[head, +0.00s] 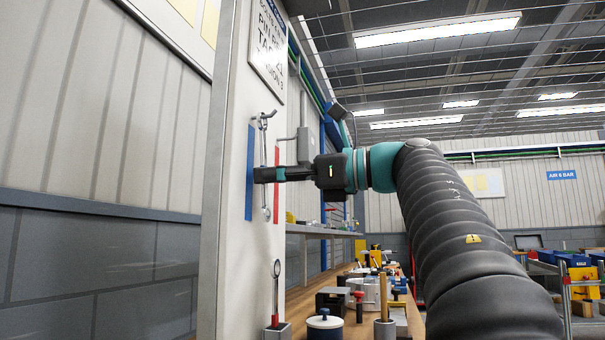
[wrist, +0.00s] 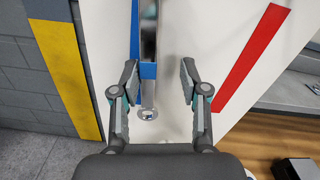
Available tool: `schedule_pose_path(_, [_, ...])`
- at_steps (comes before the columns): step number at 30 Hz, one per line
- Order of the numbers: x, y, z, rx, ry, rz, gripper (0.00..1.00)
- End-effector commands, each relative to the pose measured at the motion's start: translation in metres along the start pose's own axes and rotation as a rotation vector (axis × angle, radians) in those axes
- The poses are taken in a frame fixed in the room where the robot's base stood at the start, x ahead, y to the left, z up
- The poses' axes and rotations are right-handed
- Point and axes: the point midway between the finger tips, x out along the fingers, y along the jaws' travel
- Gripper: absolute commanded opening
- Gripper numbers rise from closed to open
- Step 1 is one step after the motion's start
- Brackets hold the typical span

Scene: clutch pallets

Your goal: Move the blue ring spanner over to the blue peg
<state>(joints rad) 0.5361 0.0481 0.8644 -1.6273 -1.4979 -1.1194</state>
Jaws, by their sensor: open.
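A metal spanner (head: 263,145) hangs upright on a white panel, beside a blue strip (head: 250,145). In the wrist view its shiny shaft (wrist: 148,32) has a blue band (wrist: 148,71) and a ring end (wrist: 147,114) below. It hangs from a small fitting near its top; I cannot tell that fitting's colour. My gripper (head: 264,175) reaches level across the spanner's middle and hides part of it. In the wrist view my gripper (wrist: 158,82) is open, with a finger on each side of the spanner and a gap at the right. No blue peg is clearly distinguishable.
A red strip (head: 277,170) runs down the panel to the right of the spanner. Another spanner (head: 276,288) stands upright in a block below. The wooden bench (head: 414,320) holds several fixtures, including a blue-topped pot (head: 324,322). A grey shelf (head: 320,231) juts out beyond the panel.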

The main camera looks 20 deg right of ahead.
Motion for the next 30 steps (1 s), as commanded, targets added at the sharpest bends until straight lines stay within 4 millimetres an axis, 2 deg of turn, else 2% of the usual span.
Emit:
schedule_pose_path(18, [-0.093, -0.001, 0.0, -0.001, 0.001, -0.003, 0.45])
schedule_pose_path(24, [-0.11, 0.0, 0.0, 0.0, 0.0, -0.002, 0.45])
schedule_pose_path(30, [-0.115, 0.001, 0.0, -0.001, 0.0, 0.001, 0.45])
